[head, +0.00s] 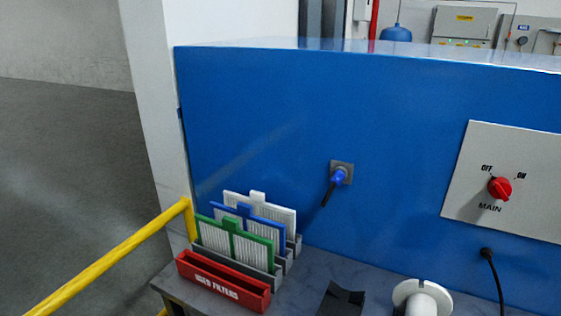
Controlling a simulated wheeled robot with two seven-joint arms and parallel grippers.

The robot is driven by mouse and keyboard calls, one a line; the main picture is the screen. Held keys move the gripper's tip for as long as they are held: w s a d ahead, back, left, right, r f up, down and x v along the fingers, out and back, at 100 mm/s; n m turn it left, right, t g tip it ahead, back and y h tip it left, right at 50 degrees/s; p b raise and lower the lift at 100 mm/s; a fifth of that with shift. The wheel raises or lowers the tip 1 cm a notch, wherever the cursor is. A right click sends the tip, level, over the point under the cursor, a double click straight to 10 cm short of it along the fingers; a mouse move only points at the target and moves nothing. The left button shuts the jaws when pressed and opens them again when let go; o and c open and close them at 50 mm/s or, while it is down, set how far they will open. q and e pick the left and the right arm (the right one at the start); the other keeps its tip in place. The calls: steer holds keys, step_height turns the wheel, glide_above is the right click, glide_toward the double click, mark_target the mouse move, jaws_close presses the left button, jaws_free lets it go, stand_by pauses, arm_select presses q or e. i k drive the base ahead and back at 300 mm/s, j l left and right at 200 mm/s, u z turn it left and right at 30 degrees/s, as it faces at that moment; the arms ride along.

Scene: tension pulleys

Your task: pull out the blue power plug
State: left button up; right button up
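The blue power plug (338,178) sits in a grey square socket (347,168) on the front face of the large blue cabinet (260,120). A black cable (327,195) hangs from the plug, down and to the left, toward the bench. Neither of my grippers shows in the head view, and nothing touches the plug.
A red "used filters" bin (222,284) and a rack of white, blue and green filters (236,240) stand below left on the grey bench (312,262). A black holder (342,299) and white spool (424,300) are at the front. A red main switch (499,188) is right. A yellow rail (110,262) is left.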

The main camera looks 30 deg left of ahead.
mark_target(339, 175)
steer(key=j, duration=2)
steer(key=k, duration=0.05)
